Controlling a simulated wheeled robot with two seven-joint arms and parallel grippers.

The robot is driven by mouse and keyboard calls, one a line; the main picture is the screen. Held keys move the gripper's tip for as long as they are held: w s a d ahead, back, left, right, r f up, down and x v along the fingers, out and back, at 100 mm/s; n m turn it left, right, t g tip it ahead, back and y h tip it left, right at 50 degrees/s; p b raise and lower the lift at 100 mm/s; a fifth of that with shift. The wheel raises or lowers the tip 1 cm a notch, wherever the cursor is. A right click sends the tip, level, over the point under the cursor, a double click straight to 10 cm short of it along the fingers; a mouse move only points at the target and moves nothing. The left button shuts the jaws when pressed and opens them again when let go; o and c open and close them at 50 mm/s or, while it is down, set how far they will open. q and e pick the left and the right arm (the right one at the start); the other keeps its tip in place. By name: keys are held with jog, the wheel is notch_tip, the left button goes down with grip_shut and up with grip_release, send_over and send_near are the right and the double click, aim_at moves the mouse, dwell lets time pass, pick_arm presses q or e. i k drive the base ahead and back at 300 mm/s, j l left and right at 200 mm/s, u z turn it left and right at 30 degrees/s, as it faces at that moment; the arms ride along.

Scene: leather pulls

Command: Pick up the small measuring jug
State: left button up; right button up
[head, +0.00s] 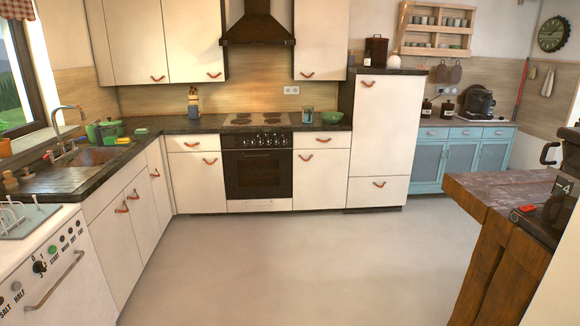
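A small bluish, see-through container (308,115) stands upright on the dark counter between the stove and the tall white cabinet. It looks like the measuring jug, but it is too small in the head view to make out a handle or markings. Neither of my grippers shows in the head view.
A green bowl (332,117) stands just right of the container, and the black hob (257,119) is to its left. A wooden table (490,194) with dark objects on it blocks the right foreground. The grey floor (320,265) in the middle is clear.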

aim_at(307, 111)
jog(key=i, duration=3.35)
jog(key=i+j+z, duration=0.1)
jog(key=i, duration=1.55)
jog(key=i+j, duration=0.15)
jog(key=i, duration=1.55)
